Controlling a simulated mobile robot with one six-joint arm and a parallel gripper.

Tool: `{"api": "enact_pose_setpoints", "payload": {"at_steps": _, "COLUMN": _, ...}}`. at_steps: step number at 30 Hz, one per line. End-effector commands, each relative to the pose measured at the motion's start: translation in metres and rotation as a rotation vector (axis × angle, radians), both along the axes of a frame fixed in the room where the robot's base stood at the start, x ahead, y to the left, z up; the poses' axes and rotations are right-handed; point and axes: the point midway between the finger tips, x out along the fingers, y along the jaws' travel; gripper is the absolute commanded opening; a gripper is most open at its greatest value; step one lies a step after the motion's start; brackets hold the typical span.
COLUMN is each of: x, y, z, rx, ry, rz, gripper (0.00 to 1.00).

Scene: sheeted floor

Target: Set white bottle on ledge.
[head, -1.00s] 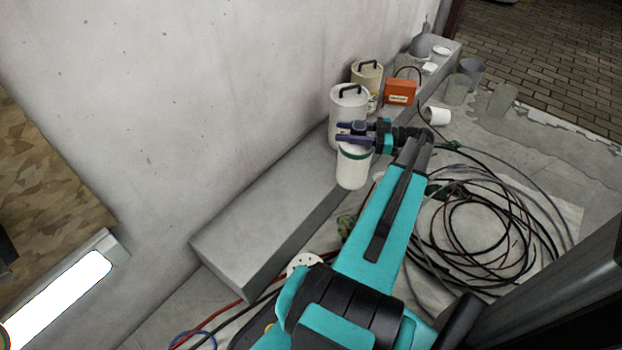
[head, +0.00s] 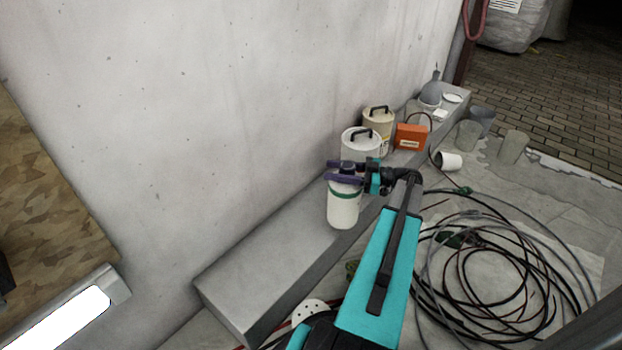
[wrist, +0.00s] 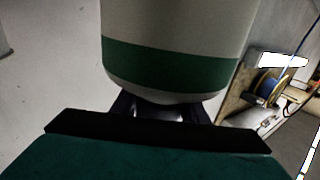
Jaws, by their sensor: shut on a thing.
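The white bottle (head: 343,208) has a green band near its top and hangs upright from my gripper (head: 342,172). My gripper is shut on its dark neck. In the wrist view the white bottle (wrist: 178,18) fills the upper middle, with its green band and the dark gripper below it. The grey ledge (head: 262,258) runs along the wall from the front left to the back right. In the head view the bottle overlaps the ledge's top; whether its base touches the ledge I cannot tell.
A white canister (head: 359,143), a cream canister (head: 378,120) and an orange box (head: 411,137) stand on the ledge behind the bottle. The near part of the ledge is bare. Coiled black cables (head: 500,280) lie on the floor at the right.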

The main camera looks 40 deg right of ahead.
Motion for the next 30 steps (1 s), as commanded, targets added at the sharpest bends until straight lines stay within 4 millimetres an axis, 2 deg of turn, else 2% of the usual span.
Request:
{"api": "enact_pose_setpoints", "payload": {"at_steps": 6, "x": 0.032, "y": 0.014, "z": -0.003, "rx": -0.001, "ry": -0.004, "rz": 0.001, "gripper": 0.00}}
{"api": "enact_pose_setpoints", "payload": {"at_steps": 13, "x": 0.058, "y": 0.025, "z": -0.005, "rx": -0.001, "ry": -0.004, "rz": 0.000, "gripper": 0.00}}
{"api": "enact_pose_setpoints", "payload": {"at_steps": 18, "x": 0.065, "y": 0.027, "z": -0.005, "rx": 0.000, "ry": -0.004, "rz": -0.002, "gripper": 0.00}}
{"api": "enact_pose_setpoints", "payload": {"at_steps": 30, "x": 0.066, "y": 0.027, "z": -0.005, "rx": 0.000, "ry": -0.004, "rz": -0.003, "gripper": 0.00}}
